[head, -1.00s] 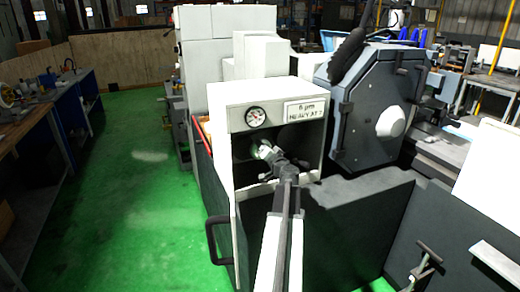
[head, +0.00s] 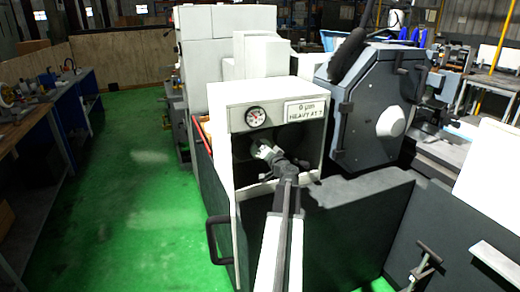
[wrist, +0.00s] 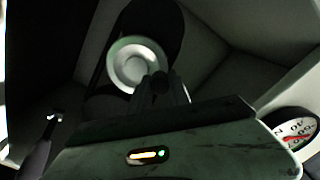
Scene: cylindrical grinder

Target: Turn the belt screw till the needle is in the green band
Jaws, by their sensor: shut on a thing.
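The dial gauge (head: 256,116) is on the white front panel, left of a sign. Part of it also shows at the right edge of the wrist view (wrist: 298,130), with a red mark. My gripper (head: 262,148) reaches into the dark recess below the gauge. In the wrist view my gripper (wrist: 160,86) is shut on a small dark knob-like end, which looks like the belt screw (wrist: 160,80). Behind it is a round pale metal disc (wrist: 137,66). The rest of the screw is hidden.
The sign (head: 306,110) reads "0 µm HEAVY AT 7". The recess walls are close around my gripper. A dark grey wheel housing (head: 372,105) stands to the right. A black handle (head: 213,240) sticks out at the lower left. Green floor (head: 140,220) is clear on the left.

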